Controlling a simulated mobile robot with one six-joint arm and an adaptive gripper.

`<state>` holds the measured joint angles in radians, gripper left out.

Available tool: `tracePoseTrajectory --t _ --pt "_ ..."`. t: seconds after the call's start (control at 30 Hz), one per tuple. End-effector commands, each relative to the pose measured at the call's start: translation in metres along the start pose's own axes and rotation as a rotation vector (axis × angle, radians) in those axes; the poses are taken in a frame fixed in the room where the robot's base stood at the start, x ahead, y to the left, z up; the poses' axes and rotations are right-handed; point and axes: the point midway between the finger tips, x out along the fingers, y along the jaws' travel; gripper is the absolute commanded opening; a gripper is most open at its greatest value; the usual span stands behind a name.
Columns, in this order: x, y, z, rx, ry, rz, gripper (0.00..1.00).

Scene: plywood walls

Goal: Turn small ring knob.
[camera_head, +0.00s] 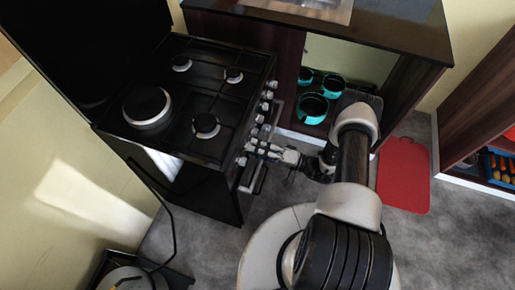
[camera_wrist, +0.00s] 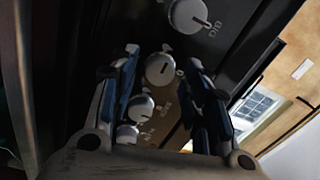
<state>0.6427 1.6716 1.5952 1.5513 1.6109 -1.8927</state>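The black stove (camera_head: 215,100) has a row of round silver-white knobs on its front edge. In the wrist view one knob (camera_wrist: 160,69) lies between the two fingertips of my gripper (camera_wrist: 163,60). A second knob (camera_wrist: 188,15) is beyond the fingertips, and further knobs (camera_wrist: 140,107) are nearer the gripper's base. My gripper (camera_head: 257,149) is at the stove front in the head view. Its fingers are apart with nothing visibly clamped; contact with the knob cannot be told.
The stove top carries several burners, with a large one (camera_head: 147,106) at left. A oven handle bar (camera_head: 256,178) is below the knobs. Teal pots (camera_head: 313,108) stand in the open cabinet to the right. A red board (camera_head: 403,175) lies on the grey floor.

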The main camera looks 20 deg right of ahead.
Motion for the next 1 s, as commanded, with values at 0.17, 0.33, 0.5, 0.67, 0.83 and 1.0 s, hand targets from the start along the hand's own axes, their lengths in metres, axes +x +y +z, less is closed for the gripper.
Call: tracePoseTrajectory --t 0.17,0.33,0.5,0.67,0.83,1.0 --pt "0.0 0.0 0.0 0.0 0.0 0.0 0.47" --pt "-0.002 0.0 0.0 0.0 0.001 0.0 0.47" --pt "-0.022 0.0 -0.001 0.0 0.005 0.001 0.47" --pt "-0.057 0.0 -0.002 -0.001 0.007 0.002 0.47" --pt "-0.091 0.0 -0.001 -0.001 0.006 0.001 0.47" --pt "-0.113 0.0 -0.001 -0.001 0.003 0.0 0.47"
